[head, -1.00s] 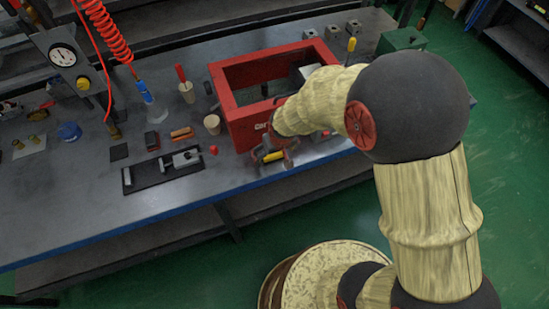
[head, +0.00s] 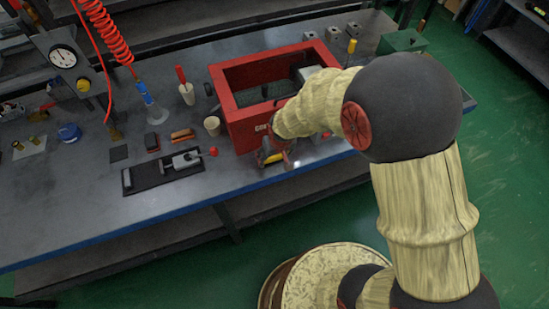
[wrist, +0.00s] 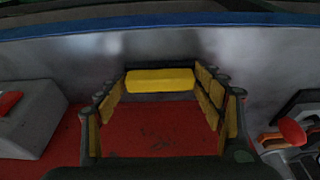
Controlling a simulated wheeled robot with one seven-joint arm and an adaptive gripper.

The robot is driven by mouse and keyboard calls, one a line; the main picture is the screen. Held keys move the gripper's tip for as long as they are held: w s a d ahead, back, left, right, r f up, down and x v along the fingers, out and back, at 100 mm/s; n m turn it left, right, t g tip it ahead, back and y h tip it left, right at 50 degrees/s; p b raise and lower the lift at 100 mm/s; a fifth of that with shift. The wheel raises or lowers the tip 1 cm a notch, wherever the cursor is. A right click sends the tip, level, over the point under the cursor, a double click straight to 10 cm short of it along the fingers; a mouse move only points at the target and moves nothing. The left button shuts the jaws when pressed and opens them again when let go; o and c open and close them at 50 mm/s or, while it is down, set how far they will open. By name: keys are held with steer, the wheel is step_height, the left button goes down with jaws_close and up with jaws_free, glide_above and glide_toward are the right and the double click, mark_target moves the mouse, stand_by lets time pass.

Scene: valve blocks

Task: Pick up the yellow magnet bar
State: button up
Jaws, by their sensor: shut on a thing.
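The yellow magnet bar (wrist: 160,80) lies crosswise between the fingertips of my gripper (wrist: 162,88) in the wrist view, with its ends near the two fingers. My gripper is shut on it. In the head view the bar (head: 274,158) shows as a small yellow piece at the front of the red box, near the table's front edge. My gripper (head: 268,156) is there too, partly hidden by my own wrist. I cannot tell whether the bar touches the table.
The open red box (head: 240,122) stands just behind my gripper. A clamp with a red knob (head: 213,151) on a dark plate (head: 150,178) lies to the left. A paper cup (head: 212,125) stands beside the box. A grey block (wrist: 30,115) is close by in the wrist view.

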steer(key=c, duration=0.3)
steer(key=shift+r, duration=0.1)
steer(key=shift+r+p, duration=0.3)
steer(key=shift+r, duration=0.25)
step_height(320, 180, up, 3)
steer(key=shift+f+p, duration=0.2)
steer(key=shift+p, duration=0.35)
steer(key=shift+s+d+r+p, duration=0.1)
steer(key=shift+s+r+p, duration=0.5)
steer(key=shift+s+r, duration=1.35)
steer(key=shift+s+r+p, duration=0.6)
steer(key=shift+s+r, duration=0.5)
steer(key=shift+s, duration=1.6)
steer(key=shift+s+d+r+p, duration=0.1)
steer(key=shift+s+r+p, duration=0.5)
steer(key=shift+s+r, duration=1.35)
steer(key=shift+s+f, duration=0.4)
steer(key=shift+f, duration=0.05)
